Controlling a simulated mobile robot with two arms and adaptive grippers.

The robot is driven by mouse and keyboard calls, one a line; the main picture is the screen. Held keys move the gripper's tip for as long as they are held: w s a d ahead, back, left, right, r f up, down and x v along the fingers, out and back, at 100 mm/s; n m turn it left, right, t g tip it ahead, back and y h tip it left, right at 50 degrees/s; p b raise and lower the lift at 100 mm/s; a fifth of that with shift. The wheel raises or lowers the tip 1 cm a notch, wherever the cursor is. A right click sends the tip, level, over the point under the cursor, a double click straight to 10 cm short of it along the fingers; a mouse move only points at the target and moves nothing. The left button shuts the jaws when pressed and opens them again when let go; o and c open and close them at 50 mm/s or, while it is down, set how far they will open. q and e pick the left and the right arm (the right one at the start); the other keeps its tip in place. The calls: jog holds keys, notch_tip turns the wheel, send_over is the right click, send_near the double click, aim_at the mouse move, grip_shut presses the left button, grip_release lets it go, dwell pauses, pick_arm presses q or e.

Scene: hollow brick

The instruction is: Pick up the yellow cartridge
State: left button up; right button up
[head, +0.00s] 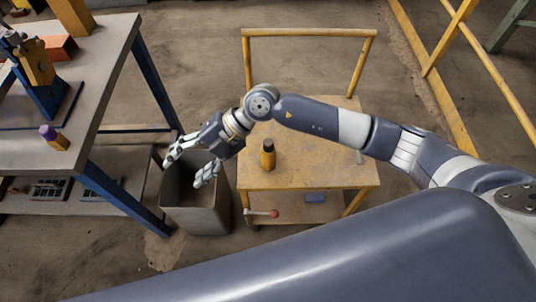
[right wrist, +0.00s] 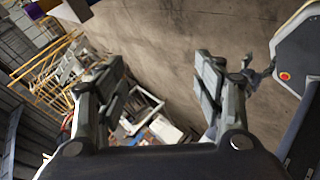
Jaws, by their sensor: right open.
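A small yellow-orange cylinder with a dark top (head: 268,158) stands upright on the yellow cart, and looks like a cartridge. Another yellow-orange piece with a purple top (head: 55,138) is near the right edge of the workbench. I cannot tell for sure which is the yellow cartridge. My right gripper (head: 187,170) is open and empty, above the grey bin, between the workbench and the cart. It is apart from both pieces. Its spread fingers also show in the right wrist view (right wrist: 162,92), with nothing between them. My left gripper is not in view.
The grey bin (head: 205,215) stands on the floor between the workbench (head: 95,75) and the cart (head: 320,172). The cart has a raised yellow handle (head: 308,33). A blue-and-yellow press (head: 40,75) and an orange block (head: 60,47) are on the workbench.

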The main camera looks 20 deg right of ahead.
jog(key=w+d+f+h, duration=0.4)
jog(key=d+f+h, duration=0.2)
jog(key=d, duration=0.6)
jog(key=m+h, duration=0.2)
jog(key=h, duration=0.2)
send_over(270, 143)
jog(key=shift+s+a+f+t, duration=0.1)
jog(key=shift+a+f+t, duration=0.15)
jog(key=shift+f+t, duration=0.2)
jog(key=shift+h, duration=0.3)
jog(key=f+b, duration=0.2)
jog(key=f, duration=0.1)
jog(key=f+b, duration=0.2)
jog(key=shift+d, duration=0.3)
jog(key=f+b, duration=0.1)
jog(key=f, duration=0.1)
jog(key=f+b, duration=0.2)
jog(key=w+f+b, duration=0.1)
jog(key=shift+a+f, duration=0.2)
jog(key=shift+f, duration=0.2)
jog(key=shift+s+r, duration=0.1)
jog(key=c, duration=1.4)
jog(key=shift+c, duration=0.2)
jog(key=shift+r, duration=0.1)
